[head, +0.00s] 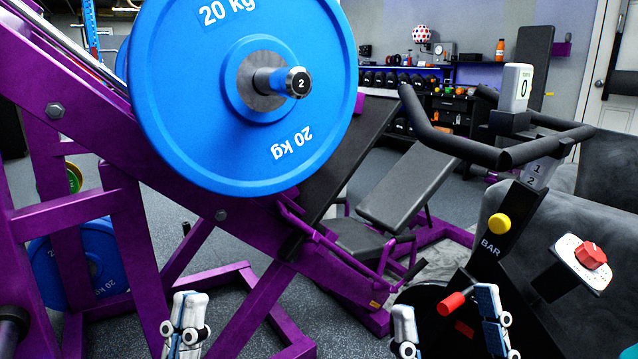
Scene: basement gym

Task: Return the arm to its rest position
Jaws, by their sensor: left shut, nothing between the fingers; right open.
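My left gripper (187,312) is at the bottom left of the head view, pointing up, with its fingers together and nothing held. It is in front of the purple frame of the leg press machine (265,305). My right gripper (445,312) is at the bottom right, its two fingers spread wide. A red-ended handle (452,303) on the exercise bike shows between those fingers in the picture; I see no contact with it. The rest of both arms is below the picture edge.
A large blue 20 kg plate (175,90) on the machine fills the upper left. Grey floor (165,215) shows between the purple beams.

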